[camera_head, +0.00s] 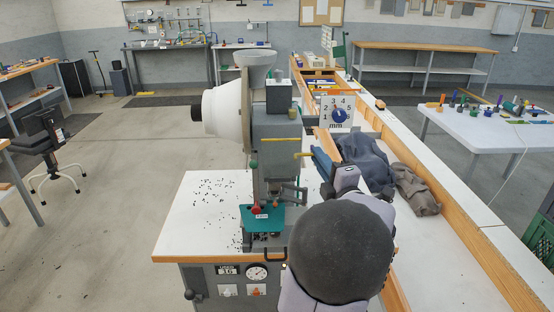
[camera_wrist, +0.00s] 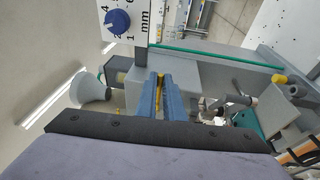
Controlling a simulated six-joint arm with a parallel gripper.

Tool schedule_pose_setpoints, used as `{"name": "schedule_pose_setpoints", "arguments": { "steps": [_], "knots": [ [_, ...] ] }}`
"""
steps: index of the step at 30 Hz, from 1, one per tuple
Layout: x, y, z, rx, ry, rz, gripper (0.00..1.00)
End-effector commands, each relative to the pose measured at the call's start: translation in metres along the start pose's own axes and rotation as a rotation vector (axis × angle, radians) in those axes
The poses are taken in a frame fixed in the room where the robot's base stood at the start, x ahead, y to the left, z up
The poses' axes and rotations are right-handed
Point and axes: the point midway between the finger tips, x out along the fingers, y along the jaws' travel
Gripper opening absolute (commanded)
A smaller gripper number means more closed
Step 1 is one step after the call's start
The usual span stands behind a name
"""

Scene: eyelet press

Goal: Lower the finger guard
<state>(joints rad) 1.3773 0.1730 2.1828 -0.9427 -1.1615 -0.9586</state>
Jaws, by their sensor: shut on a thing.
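In the wrist view my gripper (camera_wrist: 166,90) is shut on a yellow handle (camera_wrist: 158,82), mostly hidden between the fingers. The handle's yellow end (camera_head: 302,155) shows beside the press in the head view. A teal plate (camera_head: 262,218) with a red knob sits low at the press front. A grey bracket (camera_head: 292,192) is just above it. I cannot tell which part is the finger guard.
A white dial panel (camera_head: 336,111) with a blue knob stands close behind my gripper. Dark cloths (camera_head: 366,163) lie in the wooden-edged channel to the right. Small black pieces (camera_head: 215,190) are scattered on the bench. The bench's left part (camera_head: 190,215) is otherwise clear.

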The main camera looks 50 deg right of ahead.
Motion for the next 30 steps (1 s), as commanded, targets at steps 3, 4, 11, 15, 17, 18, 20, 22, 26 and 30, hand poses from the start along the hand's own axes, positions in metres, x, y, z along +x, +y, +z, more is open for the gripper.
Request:
{"name": "schedule_pose_setpoints", "arguments": {
  "steps": [3,4,11,15,17,18,20,22,26,30],
  "knots": [
    [-0.004,-0.001,-0.001,0.001,-0.001,0.000,0.02],
    [-0.006,-0.001,-0.001,0.001,-0.002,0.000,0.02],
    [-0.012,0.000,-0.003,0.002,-0.001,0.000,0.02],
    [-0.012,0.000,-0.003,0.002,0.000,-0.001,0.02],
    [-0.013,-0.001,-0.003,0.002,0.000,-0.001,0.02],
    [-0.014,-0.001,-0.003,0.002,0.000,-0.001,0.02],
    [-0.016,-0.001,-0.004,0.001,-0.001,-0.001,0.02],
    [-0.019,-0.002,-0.004,0.000,-0.001,0.000,0.02],
    [-0.023,-0.002,-0.005,0.001,-0.002,0.000,0.02],
    [-0.024,-0.002,-0.006,0.002,-0.001,-0.001,0.02]
  ]
}}
